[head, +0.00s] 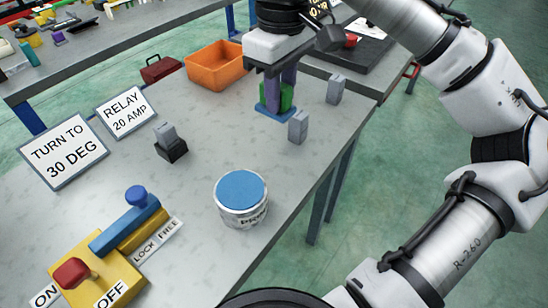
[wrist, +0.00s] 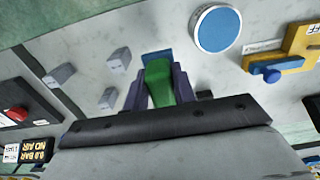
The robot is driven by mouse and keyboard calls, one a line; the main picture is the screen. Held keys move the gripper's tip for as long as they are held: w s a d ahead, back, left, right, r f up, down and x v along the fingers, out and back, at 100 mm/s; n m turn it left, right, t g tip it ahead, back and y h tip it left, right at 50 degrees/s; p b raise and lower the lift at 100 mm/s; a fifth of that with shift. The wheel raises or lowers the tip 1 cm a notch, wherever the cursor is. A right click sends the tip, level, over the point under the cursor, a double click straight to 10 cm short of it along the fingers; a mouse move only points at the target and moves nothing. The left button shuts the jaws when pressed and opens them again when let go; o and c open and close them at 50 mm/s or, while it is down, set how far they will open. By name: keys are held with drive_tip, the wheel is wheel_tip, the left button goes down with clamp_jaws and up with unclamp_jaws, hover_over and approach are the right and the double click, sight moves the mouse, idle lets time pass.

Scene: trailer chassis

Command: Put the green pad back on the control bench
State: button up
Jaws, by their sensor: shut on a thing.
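My gripper (head: 279,97) points down over the grey bench (head: 215,130), its purple fingers shut on the green pad (head: 287,97). In the wrist view the green pad (wrist: 159,83) shows between the two fingers. A blue flat piece (head: 275,112) lies right at the pad's lower end; it also shows in the wrist view (wrist: 157,56). I cannot tell whether the pad touches it or whether it rests on the bench. The fingers hide part of the pad.
Grey blocks (head: 298,127) (head: 335,89) stand close to my gripper, near the bench edge. A blue-lidded can (head: 241,200), a grey block in a black base (head: 171,148) and a yellow switch unit (head: 97,275) stand nearer. An orange bin (head: 214,66) is behind.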

wheel_tip(320, 180, down, 15)
drive_tip(key=shift+r, duration=0.1)
idle(0.3)
drive_tip(key=shift+f, duration=0.2)
drive_tip(key=o, duration=0.9)
drive_tip(key=shift+o, duration=0.2)
drive_tip(key=shift+r, duration=0.15)
wheel_tip(320, 180, up, 12)
drive_tip(key=shift+r, duration=0.1)
drive_tip(key=shift+s, duration=0.1)
